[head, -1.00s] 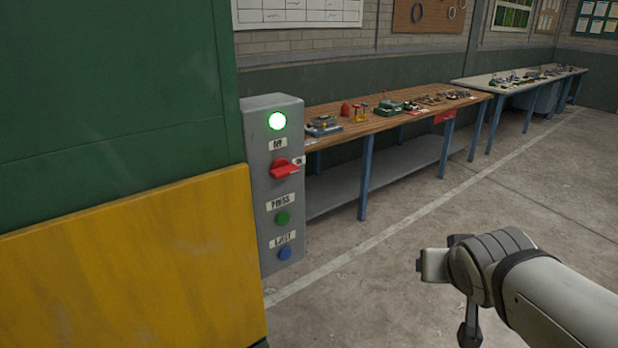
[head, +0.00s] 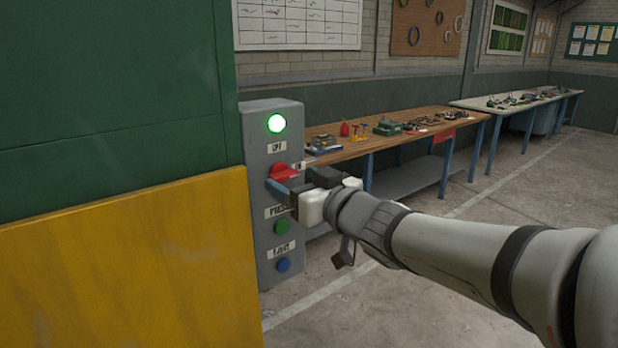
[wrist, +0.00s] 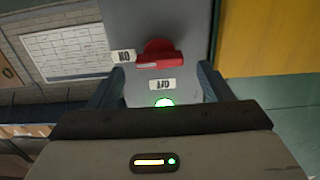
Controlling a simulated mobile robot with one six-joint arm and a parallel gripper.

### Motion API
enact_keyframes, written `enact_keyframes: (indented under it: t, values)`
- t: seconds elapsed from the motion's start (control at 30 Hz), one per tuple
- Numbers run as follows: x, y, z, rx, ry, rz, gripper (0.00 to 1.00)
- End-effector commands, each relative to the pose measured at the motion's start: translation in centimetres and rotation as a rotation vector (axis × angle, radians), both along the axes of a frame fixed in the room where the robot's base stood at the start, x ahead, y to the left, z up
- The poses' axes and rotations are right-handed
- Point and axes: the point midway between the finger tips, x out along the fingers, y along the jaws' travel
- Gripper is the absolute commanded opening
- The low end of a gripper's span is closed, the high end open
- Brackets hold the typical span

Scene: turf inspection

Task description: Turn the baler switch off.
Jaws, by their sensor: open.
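The baler switch (head: 283,171) is a red knob with a bar handle on a grey control box (head: 263,228). Its OFF label is above it and its ON label to its right. The wrist view shows the red switch (wrist: 158,56) upside down, with the handle bar lying crosswise and reaching toward the ON label. A green lamp (head: 276,123) above it is lit. My gripper (head: 285,188) is open and empty in front of the box, just below the switch in the head view. In the wrist view my gripper (wrist: 158,75) has its fingers on either side of the OFF label. I see no contact.
Below the switch are a green PRESS button (head: 282,228) and a blue EJECT button (head: 283,265). A green and yellow machine side (head: 130,260) stands left of the box. A wooden workbench (head: 400,135) with small parts stands behind. The floor at right is open.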

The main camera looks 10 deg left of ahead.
Motion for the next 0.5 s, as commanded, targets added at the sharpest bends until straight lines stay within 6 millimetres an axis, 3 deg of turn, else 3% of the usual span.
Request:
enact_keyframes:
  t: [0.2, 0.5]
  values:
    - [1.6, 1.9, 0.0, -0.001, 0.001, 0.000, 0.73]
    - [1.8, 2.2, 0.0, -0.001, -0.001, -0.001, 0.73]
